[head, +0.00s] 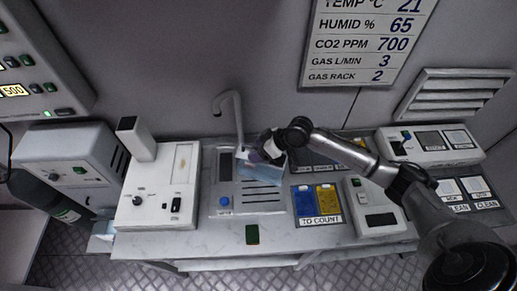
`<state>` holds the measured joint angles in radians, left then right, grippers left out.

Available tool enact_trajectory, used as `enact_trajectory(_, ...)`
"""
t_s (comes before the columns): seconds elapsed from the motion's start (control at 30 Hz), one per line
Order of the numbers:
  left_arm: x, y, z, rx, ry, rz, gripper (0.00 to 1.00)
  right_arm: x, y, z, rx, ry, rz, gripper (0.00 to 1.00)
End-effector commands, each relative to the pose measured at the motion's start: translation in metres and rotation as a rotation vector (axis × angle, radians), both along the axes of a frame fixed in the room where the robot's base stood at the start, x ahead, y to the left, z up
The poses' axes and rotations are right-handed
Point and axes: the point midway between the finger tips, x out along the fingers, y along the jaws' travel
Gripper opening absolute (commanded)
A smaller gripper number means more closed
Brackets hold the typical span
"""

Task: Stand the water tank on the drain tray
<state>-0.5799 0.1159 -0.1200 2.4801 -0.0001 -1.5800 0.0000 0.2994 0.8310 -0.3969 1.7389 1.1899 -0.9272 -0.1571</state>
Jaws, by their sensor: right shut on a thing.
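The water tank (262,171) is a clear, bluish box in the middle of the head view. My right gripper (268,151) comes in from the right and is shut on it; the fingers are partly hidden. The tank is tilted and lies over the rear of the slotted drain tray (262,197), beneath the curved spout (238,118). I cannot tell whether it touches the tray. My left gripper is not in view.
A white machine with a tall block (148,205) stands left of the tray. Blue and yellow trays marked TO COUNT (319,220) and a white device (372,208) lie to the right. A small green item (252,235) lies near the bench's front edge.

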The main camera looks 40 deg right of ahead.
Motion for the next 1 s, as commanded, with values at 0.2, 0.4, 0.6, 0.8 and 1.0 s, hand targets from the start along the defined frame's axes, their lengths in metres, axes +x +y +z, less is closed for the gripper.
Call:
enact_trajectory(0.2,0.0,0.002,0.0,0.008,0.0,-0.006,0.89,0.001,0.0,0.0,0.001,-0.003,0.0,0.74)
enact_trajectory(0.4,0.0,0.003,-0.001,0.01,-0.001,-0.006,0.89,0.0,0.0,-0.001,0.001,-0.002,0.0,0.93)
enact_trajectory(0.6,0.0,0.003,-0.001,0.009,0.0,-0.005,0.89,-0.001,0.0,-0.003,-0.001,0.003,0.0,0.93)
enact_trajectory(0.8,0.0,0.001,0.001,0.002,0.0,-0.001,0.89,-0.007,-0.007,0.007,-0.002,0.0,-0.001,0.93)
enact_trajectory(1.0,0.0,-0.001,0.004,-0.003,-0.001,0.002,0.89,-0.027,-0.025,0.032,-0.005,0.001,0.0,0.93)
